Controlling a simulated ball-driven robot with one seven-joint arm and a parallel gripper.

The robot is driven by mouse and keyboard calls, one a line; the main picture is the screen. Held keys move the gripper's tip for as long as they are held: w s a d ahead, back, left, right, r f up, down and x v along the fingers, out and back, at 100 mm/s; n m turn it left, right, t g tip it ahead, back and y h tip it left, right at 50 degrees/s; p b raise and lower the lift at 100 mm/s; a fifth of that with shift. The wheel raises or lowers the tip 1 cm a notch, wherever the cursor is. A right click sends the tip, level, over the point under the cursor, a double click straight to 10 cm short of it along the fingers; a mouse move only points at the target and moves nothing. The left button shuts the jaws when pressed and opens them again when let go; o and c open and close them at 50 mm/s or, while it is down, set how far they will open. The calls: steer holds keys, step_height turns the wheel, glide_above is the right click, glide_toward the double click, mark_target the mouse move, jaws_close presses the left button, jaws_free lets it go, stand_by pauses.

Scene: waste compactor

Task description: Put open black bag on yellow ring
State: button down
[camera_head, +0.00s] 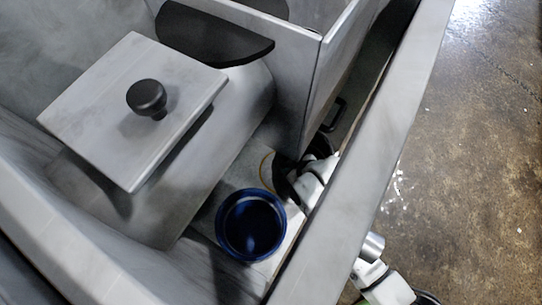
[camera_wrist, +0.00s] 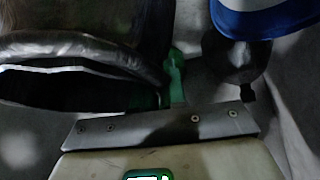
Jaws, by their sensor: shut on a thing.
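The black bag (camera_wrist: 75,45) shows in the wrist view as a dark, shiny rim around a black opening on the left. My gripper (camera_wrist: 172,85), with green finger pads, is shut on the bag's edge. In the head view a dark patch, which looks like the bag (camera_head: 282,176), is beside my white wrist (camera_head: 315,178); the fingertips are hidden there. A thin arc of the yellow ring (camera_head: 264,167) shows just left of the dark patch. The rest of the ring is hidden, and I cannot tell whether the bag touches it.
A blue round container (camera_head: 223,228) stands just below the ring; a blue and white rim (camera_wrist: 268,22) shows at the wrist view's upper right. A grey lid with a black knob (camera_head: 147,96) is at left. Grey walls (camera_head: 365,160) enclose the narrow space; open floor lies right.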

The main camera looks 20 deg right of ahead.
steer(key=w+a+f+b, duration=0.2)
steer(key=w+f, duration=0.1)
steer(key=w, duration=0.5)
steer(key=shift+a+f+b, duration=0.2)
steer(key=shift+a+b, duration=0.1)
steer(key=shift+a, duration=0.05)
steer(key=shift+f, duration=0.15)
steer(key=c, duration=1.2)
jaws_free()
steer(key=shift+o, duration=0.2)
steer(key=p+v, duration=0.1)
steer(key=v, duration=0.2)
steer(key=p+v, duration=0.1)
steer(key=v, duration=0.2)
steer(key=shift+s+d+f, duration=0.1)
steer(key=shift+s+f, duration=0.05)
steer(key=shift+s, duration=0.2)
steer(key=s+d+p, duration=0.1)
steer(key=s+d, duration=0.2)
steer(key=s, duration=0.7)
steer(key=shift+s+d+p, duration=0.15)
steer(key=shift+d+p, duration=0.1)
steer(key=shift+p, duration=0.05)
